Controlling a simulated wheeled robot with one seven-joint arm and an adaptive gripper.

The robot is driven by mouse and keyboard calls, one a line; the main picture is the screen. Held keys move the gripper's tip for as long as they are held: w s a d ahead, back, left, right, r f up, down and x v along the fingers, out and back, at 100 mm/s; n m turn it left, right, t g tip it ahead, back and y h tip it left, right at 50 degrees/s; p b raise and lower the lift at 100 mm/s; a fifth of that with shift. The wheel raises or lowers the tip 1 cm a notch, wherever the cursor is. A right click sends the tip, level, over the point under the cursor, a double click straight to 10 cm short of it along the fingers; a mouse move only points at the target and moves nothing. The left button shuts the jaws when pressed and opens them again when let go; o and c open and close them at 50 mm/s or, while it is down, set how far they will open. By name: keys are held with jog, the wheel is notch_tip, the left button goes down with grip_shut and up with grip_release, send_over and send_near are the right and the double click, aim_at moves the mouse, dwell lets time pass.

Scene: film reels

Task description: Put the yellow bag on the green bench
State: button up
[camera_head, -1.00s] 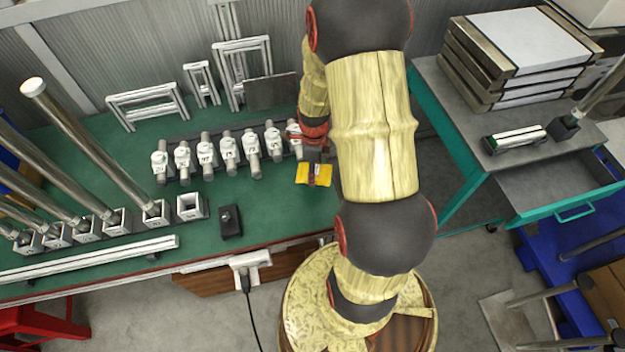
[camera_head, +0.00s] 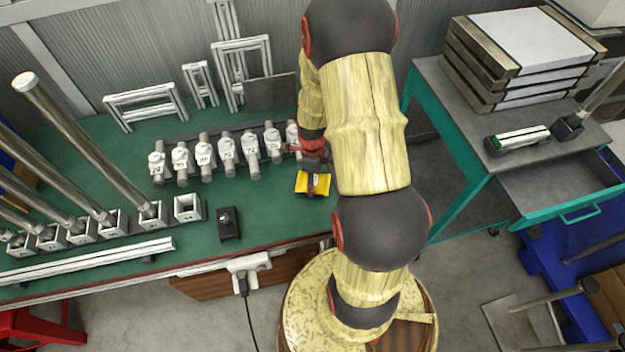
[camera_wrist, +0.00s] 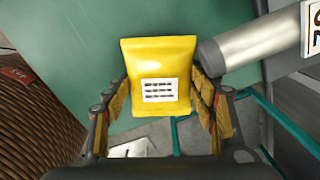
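The yellow bag (camera_head: 313,183) shows over the front right part of the green bench (camera_head: 270,205), below my gripper (camera_head: 313,165). In the wrist view, the bag (camera_wrist: 158,65) is a plump yellow packet with a white printed label facing the camera. The fingers of my gripper (camera_wrist: 160,100) lie against both its sides near the lower end, shut on it. A grey metal cylinder (camera_wrist: 240,50) appears close to the bag's right side in the wrist view. I cannot tell whether the bag touches the bench top or hangs just above it.
A row of several grey metal fittings (camera_head: 228,150) stands behind the bag. A small black box (camera_head: 228,223) and a square metal holder (camera_head: 188,208) are to its left. Green bench top is clear between box and bag. A grey side table (camera_head: 440,85) stands right.

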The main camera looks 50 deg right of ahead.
jog(key=o, duration=0.3)
jog(key=w+a+r+n+t+p, duration=0.1)
jog(key=a+r+n+p, duration=0.2)
jog(key=r, duration=0.8)
jog(key=w+a+r+n+p, duration=0.1)
jog(key=a+r+n, duration=0.25)
jog(key=r, duration=0.75)
jog(key=s+a+r+n+t, duration=0.2)
jog(key=s+a+r+n, duration=0.3)
jog(key=a+r+n, duration=0.3)
jog(key=s+a+r+n+t, duration=0.2)
jog(key=s+a+r+n, duration=0.3)
jog(key=n, duration=0.9)
jog(key=shift+s+a+r+t, duration=0.2)
jog(key=shift+a+r+t, duration=0.1)
jog(key=shift+a+r, duration=2)
jog(key=shift+d+r, duration=0.45)
jog(key=shift+r, duration=0.05)
jog(key=shift+c, duration=0.4)
